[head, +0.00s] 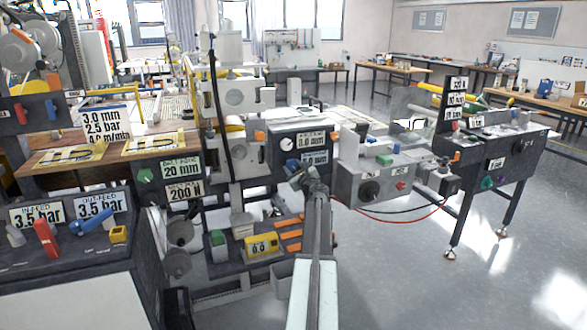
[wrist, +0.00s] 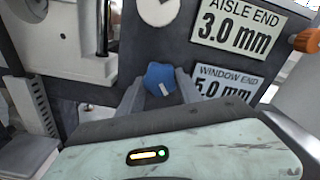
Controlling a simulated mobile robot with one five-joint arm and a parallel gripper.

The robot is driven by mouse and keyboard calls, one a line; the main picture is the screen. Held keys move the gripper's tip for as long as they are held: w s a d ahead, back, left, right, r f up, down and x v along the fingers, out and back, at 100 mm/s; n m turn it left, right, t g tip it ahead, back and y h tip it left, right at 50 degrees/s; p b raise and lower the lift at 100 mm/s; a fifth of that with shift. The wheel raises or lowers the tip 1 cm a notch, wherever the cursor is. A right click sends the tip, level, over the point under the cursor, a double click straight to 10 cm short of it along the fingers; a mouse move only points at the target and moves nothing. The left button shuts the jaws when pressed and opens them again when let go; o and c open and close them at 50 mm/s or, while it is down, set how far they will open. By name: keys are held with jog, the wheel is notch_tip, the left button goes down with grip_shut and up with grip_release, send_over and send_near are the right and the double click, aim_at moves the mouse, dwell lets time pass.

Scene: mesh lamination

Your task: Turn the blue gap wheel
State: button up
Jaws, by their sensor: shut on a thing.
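The blue gap wheel (wrist: 160,75) is a lobed knob with a small pale mark, on the dark front panel in the wrist view. My gripper (wrist: 158,88) has one finger on each side of the wheel and is shut on it. Beside the wheel, a label reads AISLE END 3.0 mm (wrist: 237,28) and a lower one reads WINDOW END 5.0 mm (wrist: 225,85), partly covered by a finger.
An orange knob (wrist: 306,40) sits right of the labels. A grey box with a black knob (head: 370,189) juts out to the right of my gripper. A low shelf with a yellow block (head: 257,246) lies below left. Open floor (head: 400,270) is at the right.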

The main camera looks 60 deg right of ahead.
jog(key=n, duration=0.4)
jog(key=shift+s+n, duration=0.15)
jog(key=shift+n, duration=0.15)
jog(key=n, duration=0.4)
jog(key=shift+n, duration=0.3)
jog(key=n, duration=0.4)
jog(key=shift+r+n, duration=0.1)
jog(key=shift+n, duration=2.2)
jog(key=o, duration=1.4)
jog(key=shift+c, duration=0.2)
